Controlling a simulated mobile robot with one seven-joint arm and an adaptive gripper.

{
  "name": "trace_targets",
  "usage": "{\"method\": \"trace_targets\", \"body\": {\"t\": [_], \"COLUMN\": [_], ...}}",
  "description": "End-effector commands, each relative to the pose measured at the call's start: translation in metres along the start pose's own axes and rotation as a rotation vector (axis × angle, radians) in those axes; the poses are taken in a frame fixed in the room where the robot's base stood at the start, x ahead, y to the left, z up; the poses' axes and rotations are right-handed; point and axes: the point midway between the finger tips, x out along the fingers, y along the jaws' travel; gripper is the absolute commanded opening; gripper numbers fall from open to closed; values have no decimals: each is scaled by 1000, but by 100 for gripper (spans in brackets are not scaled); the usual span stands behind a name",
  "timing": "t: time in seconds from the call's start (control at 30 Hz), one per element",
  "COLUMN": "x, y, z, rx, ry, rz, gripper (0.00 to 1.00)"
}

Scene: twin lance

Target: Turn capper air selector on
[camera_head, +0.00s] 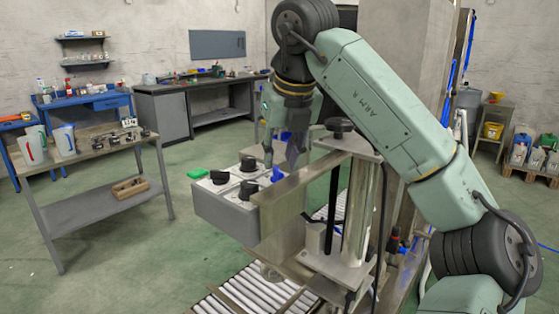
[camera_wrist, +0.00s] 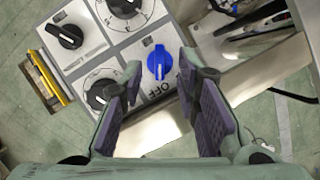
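A blue selector knob (camera_wrist: 159,63) sits on a pale square plate of the control panel, with the word OFF printed beside it. A white mark shows on the knob, but I cannot tell for sure which way it points. In the head view the blue knob (camera_head: 277,174) is at the right end of the grey control box (camera_head: 222,213). My gripper (camera_wrist: 160,68) points down at the panel and is open, one finger on each side of the blue knob. A gap shows between the fingers and the knob. In the head view my gripper (camera_head: 280,160) is just above it.
Several black knobs share the panel, one (camera_wrist: 101,92) close to my left finger and another (camera_wrist: 71,37) farther off. A metal plate (camera_head: 300,185) and a post (camera_head: 333,205) stand right of the box. A roller conveyor (camera_head: 245,296) lies below.

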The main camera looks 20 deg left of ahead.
Motion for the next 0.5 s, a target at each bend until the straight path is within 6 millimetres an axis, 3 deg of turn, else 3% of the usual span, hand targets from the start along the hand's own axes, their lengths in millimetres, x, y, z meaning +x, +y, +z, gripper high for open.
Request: {"method": "trace_targets", "body": {"t": [0.2, 0.5], "x": [23, 27], "y": [0, 0], "z": [0, 0], "rx": [-1, -1], "ry": [-1, -1], "rz": [1, 0], "gripper": [29, 29]}}
